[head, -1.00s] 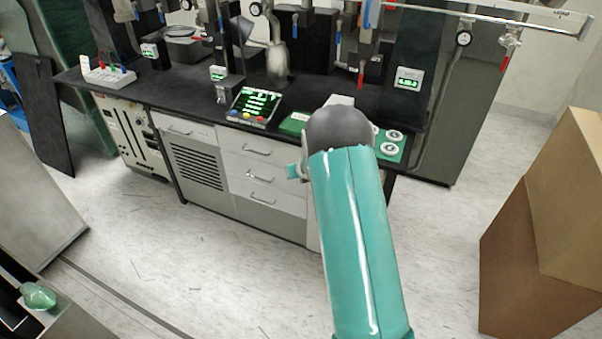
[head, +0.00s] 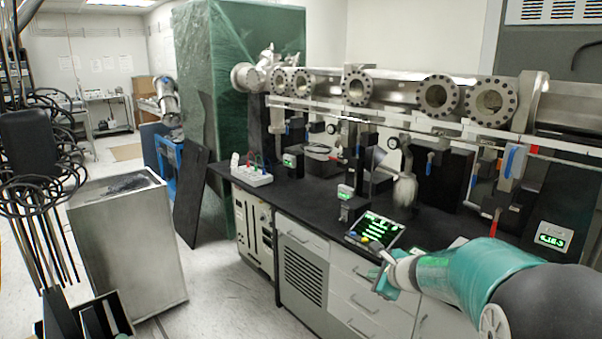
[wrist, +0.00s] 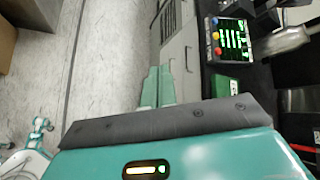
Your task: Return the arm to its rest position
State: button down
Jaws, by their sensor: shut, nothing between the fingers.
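My teal arm reaches in from the lower right of the head view. My gripper (head: 384,284) is in front of the bench's drawer fronts, close to the bench edge in the picture. In the wrist view my gripper (wrist: 158,86) shows two teal fingers side by side, shut with nothing between them. The floor and the cabinet front lie beyond the fingertips. Whether the gripper touches the bench cannot be told.
A grey metal bin (head: 130,245) stands at left. A dark panel (head: 192,198) leans beside the bench. Pale floor (head: 215,285) is clear between bin and bench.

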jog(key=s+a+r+n+g, duration=0.1)
jog(key=s+a+r+n, duration=0.15)
jog(key=s+n, duration=0.2)
jog(key=s+a+r+n+g+y, duration=0.1)
jog(key=s+a+r+n, duration=0.15)
jog(key=s, duration=0.35)
jog(key=s+a+r+n, duration=0.2)
jog(key=s+r+n, duration=0.1)
jog(key=s+n, duration=0.2)
jog(key=s+d+n+g+h, duration=0.1)
jog(key=s+n, duration=0.4)
jog(key=s, duration=0.5)
jog(key=s+d+n+g+h, duration=0.1)
jog(key=s+d+n+h, duration=0.1)
jog(key=s+n, duration=0.3)
jog(key=s+h, duration=0.1)
jog(key=s, duration=0.3)
jog(key=shift+s+d+f+n+h, duration=0.25)
jog(key=shift+s+d+n+h, duration=0.05)
jog(key=shift+s+h, duration=0.1)
